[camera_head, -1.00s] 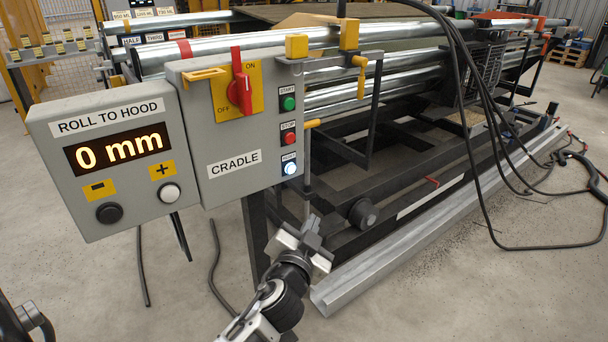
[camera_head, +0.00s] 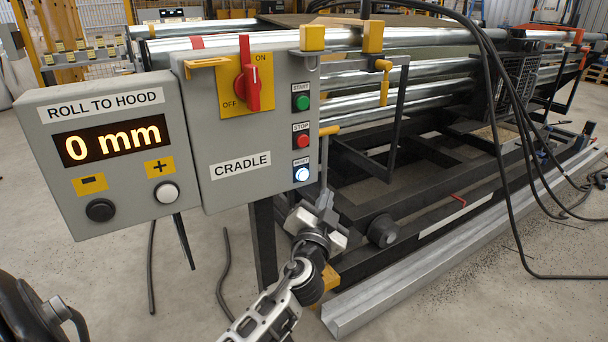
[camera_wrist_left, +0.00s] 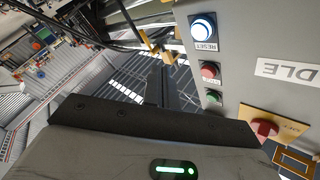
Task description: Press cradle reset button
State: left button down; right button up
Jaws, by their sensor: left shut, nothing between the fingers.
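The grey cradle control box (camera_head: 225,140) carries a white, lit reset button (camera_head: 302,174) at its lower right, below the red stop button (camera_head: 302,141) and green start button (camera_head: 302,102). My left gripper (camera_head: 325,199) is shut and empty, just below and right of the reset button, apart from it as far as I can tell. In the left wrist view the lit reset button (camera_wrist_left: 203,28) is at the upper right, and the dark fingers (camera_wrist_left: 156,88) are left of the box face. My right gripper is out of view.
A roll-to-hood box (camera_head: 105,150) reading 0 mm adjoins on the left. A red on/off switch (camera_head: 250,80) is above the cradle label. A yellow-handled lever (camera_head: 384,85) and dark cradle frame stand to the right. Black cables (camera_head: 490,120) hang further right.

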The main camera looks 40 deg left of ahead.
aim_at(309, 173)
pick_arm(q)
jog(key=w+a, duration=0.2)
jog(key=a, duration=0.3)
jog(key=shift+w+a, duration=0.15)
jog(key=shift+a, duration=0.2)
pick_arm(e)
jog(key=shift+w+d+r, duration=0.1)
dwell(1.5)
pick_arm(q)
jog(key=shift+a, duration=0.1)
jog(key=shift+w+a+b, duration=0.2)
jog(key=shift+a+b, duration=0.1)
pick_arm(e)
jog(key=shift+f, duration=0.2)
pick_arm(q)
jog(key=shift+w+a, duration=0.15)
jog(key=shift+a, duration=0.25)
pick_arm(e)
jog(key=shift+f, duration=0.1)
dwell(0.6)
pick_arm(q)
jog(key=shift+d, duration=0.1)
jog(key=shift+s+d, duration=0.35)
jog(key=shift+d, duration=0.35)
